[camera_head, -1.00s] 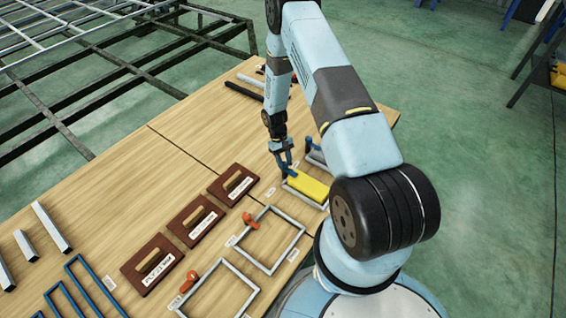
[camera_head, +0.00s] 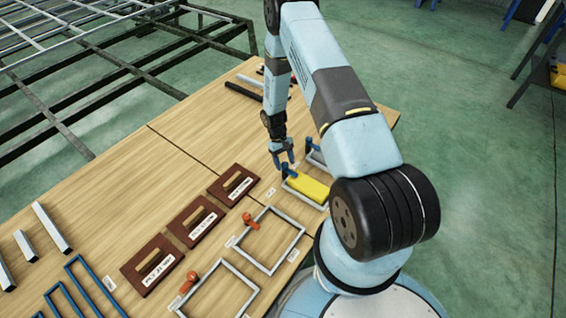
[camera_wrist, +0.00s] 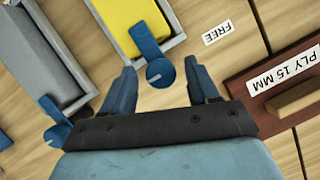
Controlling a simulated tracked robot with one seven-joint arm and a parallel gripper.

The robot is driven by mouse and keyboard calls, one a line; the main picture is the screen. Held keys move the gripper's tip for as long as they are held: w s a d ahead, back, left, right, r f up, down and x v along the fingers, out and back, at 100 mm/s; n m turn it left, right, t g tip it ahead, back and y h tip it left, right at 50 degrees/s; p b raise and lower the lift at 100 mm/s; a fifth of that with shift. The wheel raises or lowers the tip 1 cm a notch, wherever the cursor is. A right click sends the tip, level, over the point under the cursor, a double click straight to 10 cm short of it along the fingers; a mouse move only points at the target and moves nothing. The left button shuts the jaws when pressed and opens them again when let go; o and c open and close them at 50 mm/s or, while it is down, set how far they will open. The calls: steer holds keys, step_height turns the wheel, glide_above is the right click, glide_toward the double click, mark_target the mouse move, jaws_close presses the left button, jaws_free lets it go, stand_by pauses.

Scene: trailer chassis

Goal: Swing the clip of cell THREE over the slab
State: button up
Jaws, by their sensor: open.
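A yellow slab (camera_head: 308,187) lies in a grey frame (camera_head: 292,188) at the table's right edge. A small card (camera_wrist: 218,33) beside it seems to read "FREE" or "THREE"; I cannot tell which. The blue clip (camera_head: 288,171) sits at the slab's near end in the wrist view, where its flat arm (camera_wrist: 145,42) reaches the slab's end and its round pivot (camera_wrist: 160,72) is at the frame's edge. My gripper (camera_wrist: 163,70) is open and empty, with the clip's pivot between or just beyond its fingertips. The exact gap is unclear.
A neighbouring cell with a grey slab (camera_wrist: 38,62) and blue clip (camera_wrist: 55,125) lies close on the left in the wrist view. A brown board labelled "PLY 15 MM" (camera_wrist: 285,65) lies right. Two empty frames (camera_head: 270,240) with orange clips (camera_head: 251,221) lie nearer the camera.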

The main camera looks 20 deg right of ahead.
steer(key=shift+r, duration=0.1)
steer(key=shift+w+r, duration=0.2)
steer(key=shift+r, duration=0.1)
steer(key=v, duration=1.3)
steer(key=shift+a, duration=0.1)
